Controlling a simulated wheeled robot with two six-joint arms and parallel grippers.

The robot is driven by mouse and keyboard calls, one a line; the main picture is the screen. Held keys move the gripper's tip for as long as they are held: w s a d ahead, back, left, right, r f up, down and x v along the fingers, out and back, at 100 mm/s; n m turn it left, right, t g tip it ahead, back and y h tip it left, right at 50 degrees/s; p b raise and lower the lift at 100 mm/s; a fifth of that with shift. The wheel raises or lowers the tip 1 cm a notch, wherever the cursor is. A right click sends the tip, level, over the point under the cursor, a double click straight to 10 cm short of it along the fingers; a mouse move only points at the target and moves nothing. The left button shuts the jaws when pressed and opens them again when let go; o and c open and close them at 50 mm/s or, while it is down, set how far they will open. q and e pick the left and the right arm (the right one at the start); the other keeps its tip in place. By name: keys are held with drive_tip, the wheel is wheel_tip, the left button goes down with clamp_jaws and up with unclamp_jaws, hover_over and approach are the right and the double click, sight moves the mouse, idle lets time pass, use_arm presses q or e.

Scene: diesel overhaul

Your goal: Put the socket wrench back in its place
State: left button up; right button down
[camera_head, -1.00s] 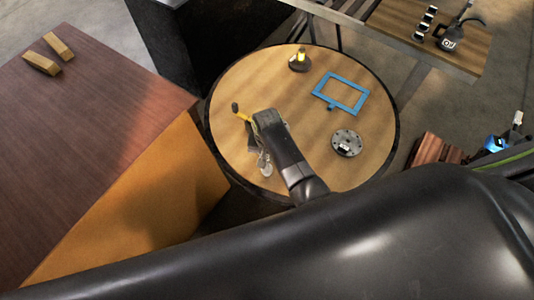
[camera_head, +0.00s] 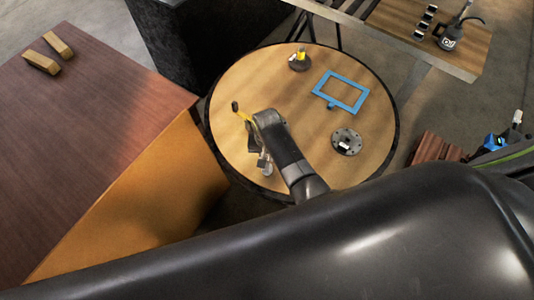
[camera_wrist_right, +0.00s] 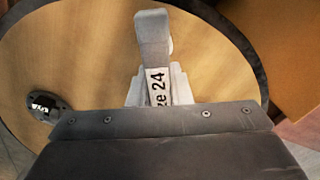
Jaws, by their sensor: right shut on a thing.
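My right gripper (camera_head: 256,148) is over the left part of the round table. In the right wrist view its pale fingers (camera_wrist_right: 158,92) are shut on a grey tool, which I take for the socket wrench (camera_wrist_right: 152,32). A white label reading "ze 24" shows between the fingers. In the head view the arm hides most of the tool. A yellow piece with a dark end (camera_head: 241,113) shows just beyond the gripper; I cannot tell whether it belongs to the tool. My left gripper is not in view.
The round table (camera_head: 226,75) also bears a blue frame (camera_head: 327,98), a grey flanged disc (camera_head: 346,142) and a dark round piece with a yellow top (camera_head: 300,61). A brown cabinet (camera_head: 95,130) stands left. A wooden bench (camera_head: 395,20) stands at the back right.

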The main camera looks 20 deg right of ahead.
drive_tip(key=shift+f+b, duration=0.55)
drive_tip(key=shift+f, duration=0.4)
drive_tip(key=c, duration=0.7)
unclamp_jaws()
drive_tip(key=shift+r, duration=0.15)
wheel_tip(320, 180, up, 3)
drive_tip(key=shift+r+p, duration=0.15)
drive_tip(key=shift+p, duration=0.9)
drive_tip(key=shift+r, duration=2.75)
